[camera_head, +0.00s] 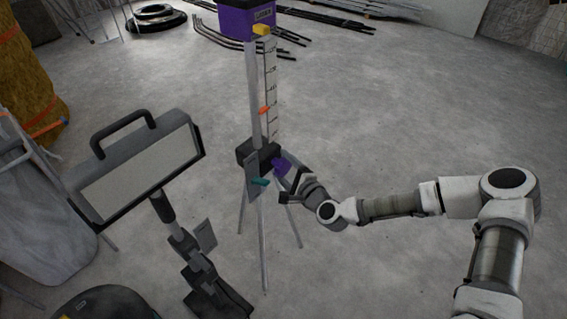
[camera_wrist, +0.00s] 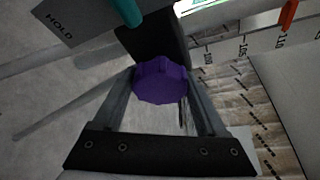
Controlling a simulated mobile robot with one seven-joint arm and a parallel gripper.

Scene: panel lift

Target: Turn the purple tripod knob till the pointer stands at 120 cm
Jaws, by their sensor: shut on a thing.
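The purple knob (camera_head: 281,166) sits on the dark block of the tripod (camera_head: 264,225), which stands upright. In the wrist view the knob (camera_wrist: 161,81) lies between the fingers of my gripper (camera_wrist: 160,88), which is shut on it. My gripper also shows in the head view (camera_head: 287,178), reaching the knob from the right. The orange pointer (camera_head: 265,109) is partway up the white scale (camera_head: 271,75). In the wrist view the pointer (camera_wrist: 287,15) is close to a mark that seems to read 110. The scale shows only in part there.
A teal lever (camera_head: 261,182) sticks out beside the knob, near a grey plate marked HOLD (camera_wrist: 61,20). A lamp-like panel (camera_head: 140,172) stands close at left. The floor at right is mostly clear.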

